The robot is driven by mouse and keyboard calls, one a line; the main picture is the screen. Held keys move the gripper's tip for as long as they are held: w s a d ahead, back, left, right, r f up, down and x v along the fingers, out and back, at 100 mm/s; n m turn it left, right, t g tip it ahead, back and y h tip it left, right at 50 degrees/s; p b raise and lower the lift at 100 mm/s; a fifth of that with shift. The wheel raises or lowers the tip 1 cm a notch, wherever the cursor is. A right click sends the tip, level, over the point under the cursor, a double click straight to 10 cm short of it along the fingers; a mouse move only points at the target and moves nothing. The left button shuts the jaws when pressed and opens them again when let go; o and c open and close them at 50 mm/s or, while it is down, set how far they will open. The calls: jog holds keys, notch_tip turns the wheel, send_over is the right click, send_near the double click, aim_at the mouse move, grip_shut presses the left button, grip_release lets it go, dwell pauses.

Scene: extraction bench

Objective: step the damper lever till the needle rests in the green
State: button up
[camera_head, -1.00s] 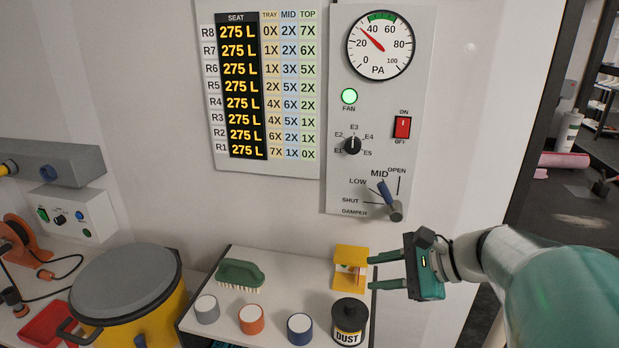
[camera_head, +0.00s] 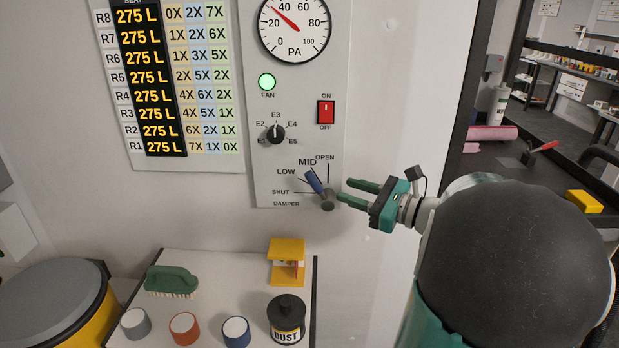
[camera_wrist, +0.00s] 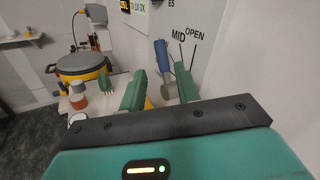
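The damper lever (camera_head: 314,182) has a blue handle on a grey hub (camera_head: 327,199) low on the wall panel. It tilts up and left, toward the MID label. The lever also shows in the wrist view (camera_wrist: 162,55). The pressure gauge (camera_head: 293,30) is cut off at the top in the head view. Its needle points up-left, between 20 and 40; the green band is out of view now. My gripper (camera_head: 345,191) is open and empty, just right of the lever hub, with its fingers toward the panel. I see no clear contact with the lever.
Above the lever are the lit green fan lamp (camera_head: 267,82), the red switch (camera_head: 326,112) and the selector knob (camera_head: 275,133). Below, a bench holds a yellow stand (camera_head: 287,262), a dust pot (camera_head: 286,322), a green brush (camera_head: 172,281) and several small jars. Wall below the lever is clear.

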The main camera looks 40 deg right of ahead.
aim_at(317, 180)
jog(key=x, duration=1)
jog(key=shift+w+f, duration=0.1)
jog(key=shift+w, duration=0.3)
jog(key=shift+a, duration=0.1)
grip_shut()
